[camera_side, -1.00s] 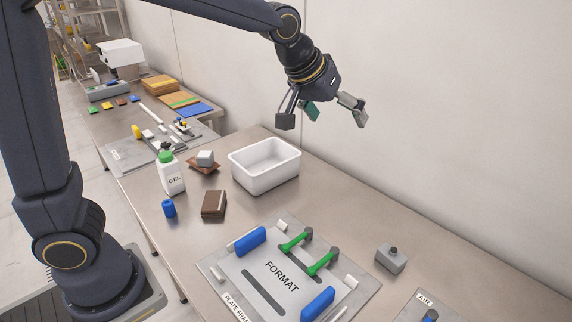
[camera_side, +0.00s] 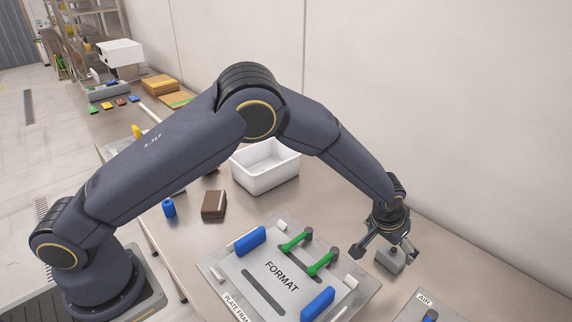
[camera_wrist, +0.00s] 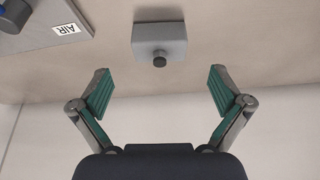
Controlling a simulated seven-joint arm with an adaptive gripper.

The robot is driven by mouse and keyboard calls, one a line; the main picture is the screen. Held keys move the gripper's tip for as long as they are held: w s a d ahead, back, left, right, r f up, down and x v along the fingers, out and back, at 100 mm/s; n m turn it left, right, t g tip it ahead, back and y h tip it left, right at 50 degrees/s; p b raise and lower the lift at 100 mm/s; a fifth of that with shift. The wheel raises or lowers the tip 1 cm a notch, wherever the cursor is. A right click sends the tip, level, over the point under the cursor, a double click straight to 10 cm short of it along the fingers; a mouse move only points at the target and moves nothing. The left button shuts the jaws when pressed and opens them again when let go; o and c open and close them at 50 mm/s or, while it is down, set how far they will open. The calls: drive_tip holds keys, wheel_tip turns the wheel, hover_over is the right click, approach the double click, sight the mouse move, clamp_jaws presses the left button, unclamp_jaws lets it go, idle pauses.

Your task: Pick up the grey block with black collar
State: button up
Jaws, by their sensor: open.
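The grey block with black collar (camera_side: 389,260) stands on the bench to the right of the FORMAT plate, partly covered by my gripper in the side view. In the wrist view the grey block (camera_wrist: 158,38) is at the top centre, with its dark round collar facing the camera. My gripper (camera_side: 381,250) is open and empty, close above the block. In the wrist view its two green-padded fingers (camera_wrist: 160,88) are spread wide, and the block lies beyond their tips, roughly centred between them. I see no contact.
The FORMAT plate (camera_side: 258,291) with green handles (camera_side: 322,263) and blue grips (camera_side: 317,303) lies left of the block. An AIR panel (camera_side: 409,313) is at the front right. A white bin (camera_side: 262,177) stands further back. The wall is close behind; bench around the block is clear.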

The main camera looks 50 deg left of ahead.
sight(392, 251)
drive_tip(key=x, duration=0.6)
drive_tip(key=shift+w+d+f, duration=0.1)
drive_tip(key=shift+w+f, duration=0.05)
drive_tip(key=shift+w, duration=0.1)
drive_tip(key=c, duration=1.2)
